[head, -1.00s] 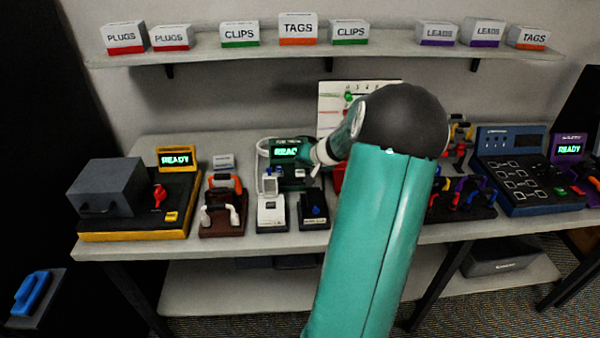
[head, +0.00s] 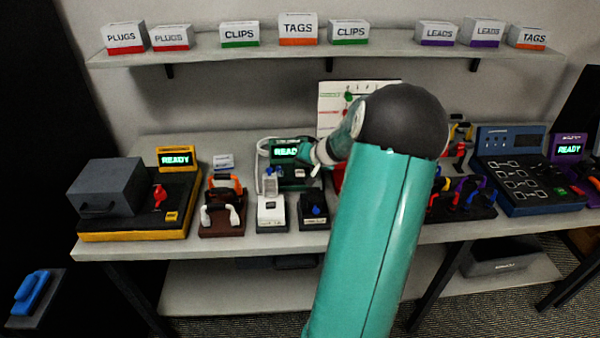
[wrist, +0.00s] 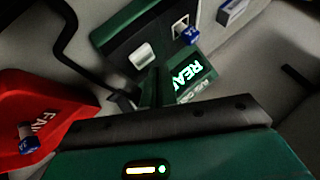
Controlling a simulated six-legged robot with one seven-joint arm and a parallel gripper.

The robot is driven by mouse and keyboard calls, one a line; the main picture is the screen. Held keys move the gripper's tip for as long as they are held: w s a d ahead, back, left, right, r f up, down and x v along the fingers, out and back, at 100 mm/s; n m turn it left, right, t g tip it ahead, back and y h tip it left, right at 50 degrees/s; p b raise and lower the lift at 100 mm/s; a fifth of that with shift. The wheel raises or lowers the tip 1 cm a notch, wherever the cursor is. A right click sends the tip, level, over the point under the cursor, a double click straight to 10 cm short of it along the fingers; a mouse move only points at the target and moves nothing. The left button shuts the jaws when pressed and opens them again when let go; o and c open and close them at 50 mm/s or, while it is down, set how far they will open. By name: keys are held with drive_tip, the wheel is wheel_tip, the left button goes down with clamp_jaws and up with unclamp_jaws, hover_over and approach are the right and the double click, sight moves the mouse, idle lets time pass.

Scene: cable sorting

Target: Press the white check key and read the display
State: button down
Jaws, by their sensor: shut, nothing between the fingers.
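The green tester (head: 291,184) stands on the bench, and its display (head: 286,152) glows green with "READY", partly cut off by my arm. In the wrist view the display (wrist: 191,79) shows "REA" tilted, the rest hidden. The white check key (wrist: 141,54) is a pale rounded block on the tester's dark green face. My gripper (wrist: 156,88) is shut and empty, its narrow dark fingers pointing toward the tester, just below the key in the picture. I cannot tell if they touch it. In the head view my arm hides most of the gripper.
A red bin marked "FAIL" (wrist: 40,112) with a blue-ended lead is close at the left in the wrist view. A blue plug (wrist: 187,35) sits at the tester's socket. A yellow-edged station (head: 130,236) and blue panel (head: 530,205) flank the tester.

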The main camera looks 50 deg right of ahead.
sight(302, 174)
drive_tip(key=shift+f, duration=0.15)
drive_tip(key=shift+f, duration=0.3)
drive_tip(key=shift+f, duration=0.4)
idle(0.6)
drive_tip(key=shift+r, duration=0.85)
drive_tip(key=shift+r, duration=0.1)
drive_tip(key=shift+r, duration=2.4)
